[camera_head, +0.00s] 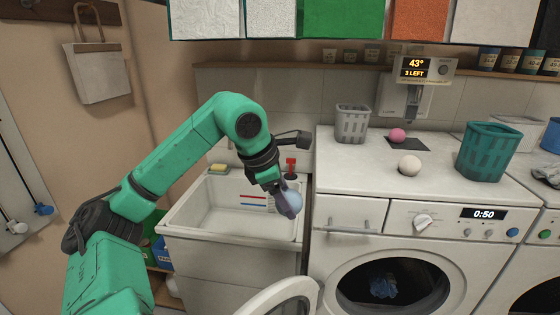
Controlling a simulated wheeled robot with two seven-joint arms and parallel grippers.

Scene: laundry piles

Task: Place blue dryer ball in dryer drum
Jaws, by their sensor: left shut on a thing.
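My left gripper (287,203) is shut on the blue dryer ball (295,208). It holds the ball in the air over the right front of the white sink, left of the machine's drawer. The fingers hide part of the ball. The dryer drum (350,296) is the dark round opening low in the front of the white machine, and a crumpled blue cloth (384,287) lies inside it. The round door (283,297) stands open to the left of the opening, partly cut off by the bottom edge. My right gripper does not show.
A white ball (409,165) and a pink ball (397,135) lie on the machine top. A grey basket (352,124) and a teal basket (486,151) stand there too. The sink (190,232) has a red-handled object (291,166) at its back right.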

